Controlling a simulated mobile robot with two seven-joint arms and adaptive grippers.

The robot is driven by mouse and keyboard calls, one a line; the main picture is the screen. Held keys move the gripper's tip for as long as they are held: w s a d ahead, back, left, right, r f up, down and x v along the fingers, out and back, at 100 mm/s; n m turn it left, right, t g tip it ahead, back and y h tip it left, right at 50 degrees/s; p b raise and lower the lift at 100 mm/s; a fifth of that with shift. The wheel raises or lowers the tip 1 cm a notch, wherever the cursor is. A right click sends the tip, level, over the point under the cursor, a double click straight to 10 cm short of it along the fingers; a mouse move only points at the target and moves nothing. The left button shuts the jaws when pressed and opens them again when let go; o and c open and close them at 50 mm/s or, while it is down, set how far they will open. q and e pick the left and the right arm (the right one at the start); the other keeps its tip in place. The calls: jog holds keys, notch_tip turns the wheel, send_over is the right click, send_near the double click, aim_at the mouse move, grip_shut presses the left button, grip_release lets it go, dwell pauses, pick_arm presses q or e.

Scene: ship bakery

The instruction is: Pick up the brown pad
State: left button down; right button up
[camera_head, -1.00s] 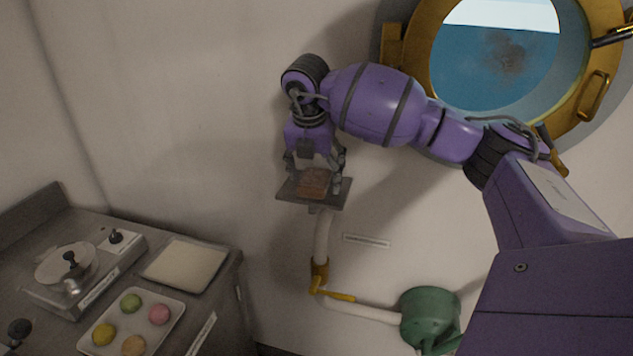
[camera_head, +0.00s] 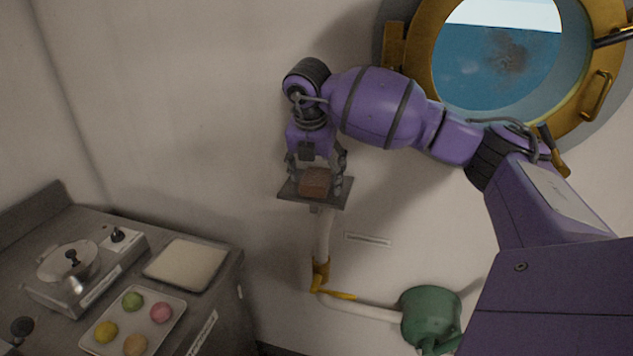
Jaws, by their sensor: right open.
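The brown pad (camera_head: 315,183) is a small block lying on a dark wall shelf (camera_head: 318,203) in the middle of the head view. My right gripper (camera_head: 316,184) comes down from above, open, with a finger on either side of the pad. I cannot tell whether the fingers touch the pad or the shelf. My left gripper is out of view.
A pale pipe (camera_head: 323,238) with a yellow lever runs below the shelf to a green container (camera_head: 430,315). A counter at lower left holds a hot plate (camera_head: 85,278), a pale square board (camera_head: 186,264) and a tray (camera_head: 158,338) of colored rounds. A brass porthole (camera_head: 420,25) is upper right.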

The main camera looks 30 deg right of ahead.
aim_at(318, 175)
jog(key=c, duration=1)
jog(key=shift+c, duration=0.2)
jog(key=shift+r, duration=0.25)
jog(key=v, duration=0.4)
jog(key=shift+w+d+r, duration=0.1)
jog(key=shift+d+r, duration=0.05)
jog(key=shift+d, duration=0.1)
jog(key=s+r, duration=0.1)
jog(key=r, duration=0.1)
jog(key=s+a+r, duration=0.1)
jog(key=s, duration=0.1)
jog(key=shift+r, duration=0.4)
jog(key=s+a+r, duration=0.3)
jog(key=s+r, duration=0.2)
jog(key=s, duration=0.4)
jog(key=shift+s+a+b, duration=0.25)
jog(key=shift+s+b, duration=0.05)
